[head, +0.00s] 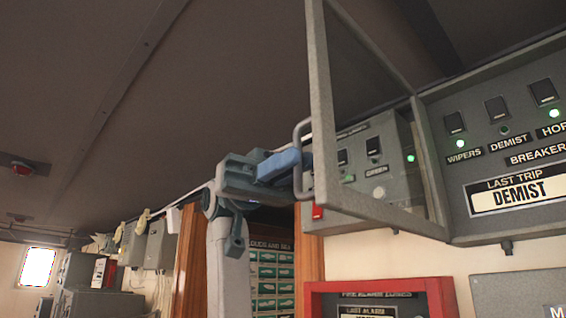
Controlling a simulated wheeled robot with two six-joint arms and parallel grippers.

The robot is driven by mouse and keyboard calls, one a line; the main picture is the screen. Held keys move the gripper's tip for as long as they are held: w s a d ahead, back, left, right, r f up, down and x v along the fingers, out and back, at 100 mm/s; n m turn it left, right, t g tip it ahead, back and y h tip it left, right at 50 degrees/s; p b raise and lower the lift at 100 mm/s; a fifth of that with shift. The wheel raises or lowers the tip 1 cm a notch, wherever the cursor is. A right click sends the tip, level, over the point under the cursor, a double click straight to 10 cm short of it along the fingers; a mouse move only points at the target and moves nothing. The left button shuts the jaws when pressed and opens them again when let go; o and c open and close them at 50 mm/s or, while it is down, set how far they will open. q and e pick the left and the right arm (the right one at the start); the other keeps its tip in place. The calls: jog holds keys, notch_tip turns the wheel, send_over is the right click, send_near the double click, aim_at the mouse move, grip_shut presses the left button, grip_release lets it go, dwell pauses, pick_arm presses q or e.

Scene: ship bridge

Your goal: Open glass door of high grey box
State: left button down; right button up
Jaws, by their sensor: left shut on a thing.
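The high grey box (475,192) hangs on the wall at the upper right, with rows of black switches, green lights and a "LAST TRIP DEMIST" label. Its glass door (322,120) has a grey frame and stands swung out from the box, hinged on the box's left side. A grey loop handle (298,133) sits on the door's free edge. My left gripper (298,165) reaches up from below and is shut on the handle, with its blue fingers at the door's edge. My right gripper does not show.
Another grey switch box (372,165) is seen behind and through the door glass. A red-framed panel (310,300) is below. A wooden-edged poster (272,275) stands behind my left arm. The dark ceiling (230,80) is close above the door.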

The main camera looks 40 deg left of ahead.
pick_arm(q)
jog(key=shift+w+r, duration=0.1)
jog(key=c, duration=1.8)
grip_release()
jog(key=shift+d, duration=0.1)
jog(key=shift+o, duration=1.3)
jog(key=shift+w+d, duration=0.1)
jog(key=shift+w, duration=0.05)
jog(key=b+v, duration=0.2)
jog(key=v, duration=0.8)
jog(key=shift+w+a, duration=0.25)
jog(key=shift+w, duration=0.1)
